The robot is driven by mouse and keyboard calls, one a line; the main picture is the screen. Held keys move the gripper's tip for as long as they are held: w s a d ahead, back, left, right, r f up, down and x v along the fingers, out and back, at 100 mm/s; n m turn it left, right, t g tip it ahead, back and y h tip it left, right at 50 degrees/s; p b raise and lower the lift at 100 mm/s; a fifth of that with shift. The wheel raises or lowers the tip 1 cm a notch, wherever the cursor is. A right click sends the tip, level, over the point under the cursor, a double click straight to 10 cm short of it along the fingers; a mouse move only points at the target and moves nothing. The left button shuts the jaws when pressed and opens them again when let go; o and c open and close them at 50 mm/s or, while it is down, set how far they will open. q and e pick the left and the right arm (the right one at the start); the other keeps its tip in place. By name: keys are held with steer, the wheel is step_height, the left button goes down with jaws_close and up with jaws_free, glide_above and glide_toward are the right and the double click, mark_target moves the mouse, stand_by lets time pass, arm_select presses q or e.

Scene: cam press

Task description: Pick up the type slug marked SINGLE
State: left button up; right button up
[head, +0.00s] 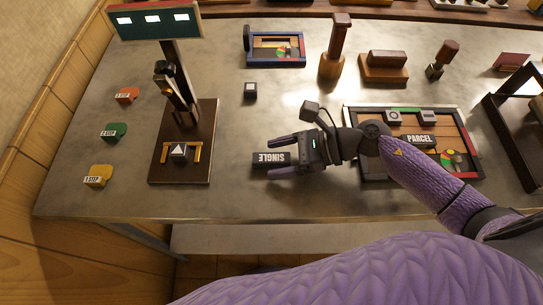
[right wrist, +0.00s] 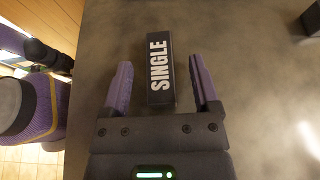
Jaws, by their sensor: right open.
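The black type slug marked SINGLE (head: 271,159) lies flat on the grey table, left of center in the head view. In the right wrist view the slug (right wrist: 159,70) lies lengthwise between the two fingers, its white letters facing up. My right gripper (head: 284,157) is open, with a purple finger on each side of the slug. In the right wrist view the right gripper (right wrist: 162,88) shows gaps between both fingers and the slug. The slug's near end lies close to the palm. My left gripper is not seen in the head view.
A press (head: 183,170) with a white triangle block stands left of the slug. A tray (head: 372,168) with a PARCEL slug (head: 418,140) lies under my right arm. A small dark block (head: 250,91) sits behind the slug. The table's front edge is close in front.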

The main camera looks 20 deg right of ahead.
jaws_close()
stand_by(0.4)
